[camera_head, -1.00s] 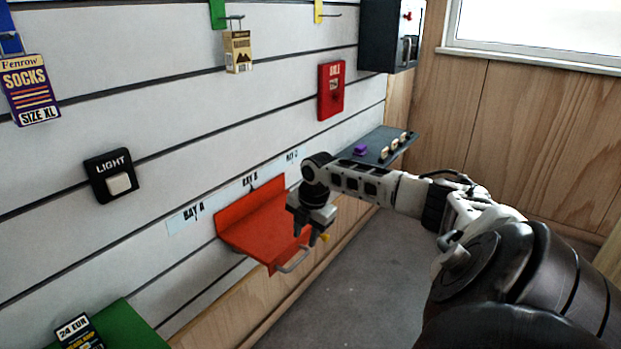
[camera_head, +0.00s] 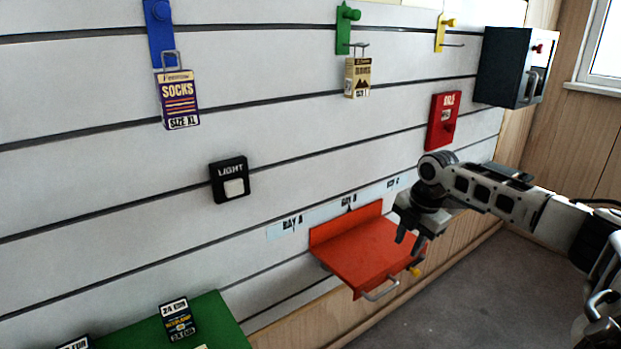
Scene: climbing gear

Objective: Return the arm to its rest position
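My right arm comes in from the right edge in the head view. Its gripper (camera_head: 411,243) points down above the right part of the red shelf (camera_head: 362,258). The two fingers stand apart, and I see nothing between them. I cannot tell whether they touch the shelf. My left gripper is out of view.
The slatted wall carries a light switch (camera_head: 230,180), a socks packet (camera_head: 178,100), a small tan box (camera_head: 358,77), a red box (camera_head: 442,121) and a dark cabinet (camera_head: 505,68). A green shelf (camera_head: 222,318) with cards is lower left. Open floor (camera_head: 470,290) lies lower right.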

